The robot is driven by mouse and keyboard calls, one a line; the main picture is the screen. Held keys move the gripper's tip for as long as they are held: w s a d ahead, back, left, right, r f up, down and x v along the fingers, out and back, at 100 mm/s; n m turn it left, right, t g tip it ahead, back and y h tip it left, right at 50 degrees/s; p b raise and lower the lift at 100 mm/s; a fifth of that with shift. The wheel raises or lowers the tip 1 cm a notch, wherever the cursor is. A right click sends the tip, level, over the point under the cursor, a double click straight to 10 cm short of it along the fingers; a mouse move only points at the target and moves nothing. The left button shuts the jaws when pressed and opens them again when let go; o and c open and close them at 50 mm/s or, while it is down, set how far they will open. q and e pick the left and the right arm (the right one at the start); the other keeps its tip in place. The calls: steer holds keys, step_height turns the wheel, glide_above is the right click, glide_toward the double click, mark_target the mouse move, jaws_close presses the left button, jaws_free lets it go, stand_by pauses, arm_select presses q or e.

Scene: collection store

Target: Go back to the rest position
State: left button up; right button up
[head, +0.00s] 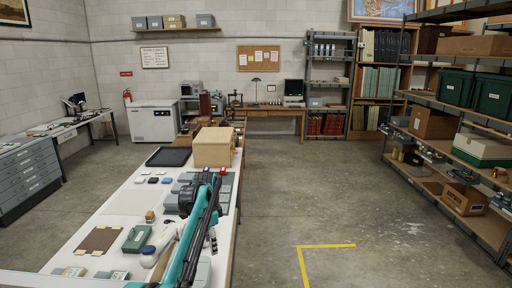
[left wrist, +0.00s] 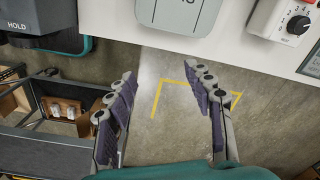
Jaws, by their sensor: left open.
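My left gripper (left wrist: 162,75) is open in the left wrist view, with its two ridged fingers apart and nothing between them. Bare floor shows between and beyond the fingers. In the head view my teal left arm reaches up over the right side of the long white table (head: 112,205) and hides part of it. My right gripper is in neither view.
The table carries a cardboard box (head: 212,147), a black tray (head: 168,157), a brown mat (head: 100,240) and a green box (head: 137,239). A dial device (left wrist: 285,20) sits near the table edge. Shelving (head: 440,105) stands right. Yellow-marked floor (head: 325,246) is clear.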

arm_select(q)
steer(key=s+r+n+t+b, duration=0.2)
steer(key=s+r+n, duration=0.1)
steer(key=s, duration=0.6)
steer(key=s+r+n+t+b, duration=0.1)
steer(key=s+r+n+b, duration=0.15)
steer(key=s, duration=0.55)
steer(key=s+f+n, duration=0.1)
steer(key=s+f, duration=0.1)
steer(key=s, duration=0.2)
steer(key=s+a+f+n+t+b, duration=0.1)
steer(key=s+n, duration=0.1)
steer(key=s, duration=0.2)
steer(key=s+f+n+t+b, duration=0.1)
steer(key=s+f, duration=0.1)
steer(key=s, duration=0.3)
steer(key=shift+a+f, duration=0.15)
steer(key=shift+f, duration=0.15)
steer(key=s+f+n+t+b, duration=0.1)
steer(key=s+f+n+b, duration=0.1)
steer(key=s+f, duration=0.7)
steer(key=shift+s+a+n+t, duration=0.15)
steer(key=shift+n+t, duration=0.25)
steer(key=shift+n, duration=0.35)
